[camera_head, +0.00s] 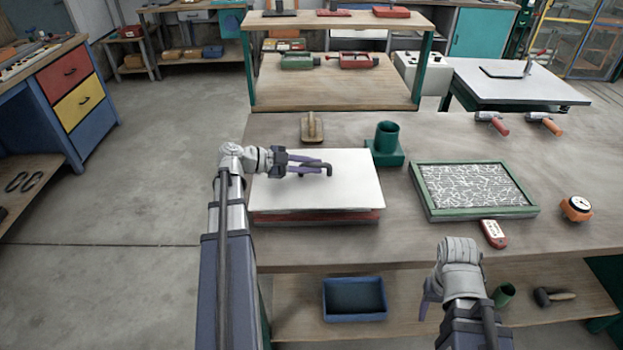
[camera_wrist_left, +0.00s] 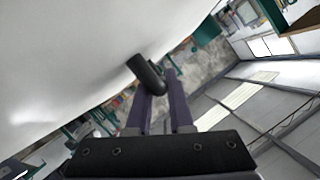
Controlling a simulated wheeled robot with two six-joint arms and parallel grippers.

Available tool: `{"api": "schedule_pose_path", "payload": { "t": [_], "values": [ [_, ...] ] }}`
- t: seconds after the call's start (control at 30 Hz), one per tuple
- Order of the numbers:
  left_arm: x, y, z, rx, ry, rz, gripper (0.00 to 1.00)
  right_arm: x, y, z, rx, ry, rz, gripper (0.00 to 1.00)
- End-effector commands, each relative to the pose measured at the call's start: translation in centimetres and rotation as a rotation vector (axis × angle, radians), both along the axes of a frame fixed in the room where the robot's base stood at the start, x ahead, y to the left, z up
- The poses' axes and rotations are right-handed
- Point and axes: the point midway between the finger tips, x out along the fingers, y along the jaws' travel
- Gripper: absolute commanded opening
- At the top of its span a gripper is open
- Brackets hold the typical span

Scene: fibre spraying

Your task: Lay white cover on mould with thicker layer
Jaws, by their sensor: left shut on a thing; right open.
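The white cover (camera_head: 345,190) is a flat square plate with a dark handle (camera_head: 318,166) on top. It lies level over a red-edged mould (camera_head: 330,217) on the workbench; whether the two touch all round I cannot tell. My left gripper (camera_head: 312,168) is shut on the handle. In the left wrist view its fingers (camera_wrist_left: 160,90) meet at the dark handle (camera_wrist_left: 146,73), beside the white surface (camera_wrist_left: 60,60). A green-framed mould (camera_head: 430,205) with white fibre strands inside lies to the right. My right gripper (camera_head: 428,298) is open and empty, low before the bench front.
A green cup on a base (camera_head: 386,143) and a wooden float (camera_head: 312,127) stand behind the cover. A red meter (camera_head: 494,234) and an orange dial (camera_head: 576,208) lie near the green frame. A blue bin (camera_head: 354,282) is on the lower shelf.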

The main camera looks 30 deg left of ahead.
Motion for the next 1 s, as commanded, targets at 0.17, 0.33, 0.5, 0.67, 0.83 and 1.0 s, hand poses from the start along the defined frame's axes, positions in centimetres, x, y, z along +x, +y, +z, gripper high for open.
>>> {"api": "schedule_pose_path", "payload": {
  "t": [0.17, 0.33, 0.5, 0.67, 0.83, 1.0],
  "values": [
    [0.0, 0.0, -2.4, -0.001, -0.001, 0.0, 0.0, 0.0, 0.0, -2.4, 0.0, 0.0, 0.0, 0.59],
    [0.0, 0.0, -3.7, -0.001, -0.001, 0.0, 0.0, 0.0, 0.0, -3.7, 0.0, 0.0, 0.0, 0.59],
    [0.0, 0.0, -3.4, -0.001, -0.001, 0.0, 0.0, 0.0, 0.0, -3.4, 0.0, 0.0, 0.0, 0.59],
    [0.0, 0.0, -3.7, -0.001, -0.001, 0.0, 0.0, 0.0, 0.0, -3.7, 0.0, 0.0, 0.0, 0.59],
    [0.0, 0.0, -3.7, 0.0, 0.0, 0.0, 0.33, 0.0, 0.0, -3.7, 0.0, 0.0, 0.0, 0.59],
    [0.0, 0.0, -3.7, 0.0, 0.0, 0.0, 0.5, 0.0, 0.0, -3.7, 0.0, 0.0, 0.0, 0.59]
  ]
}}
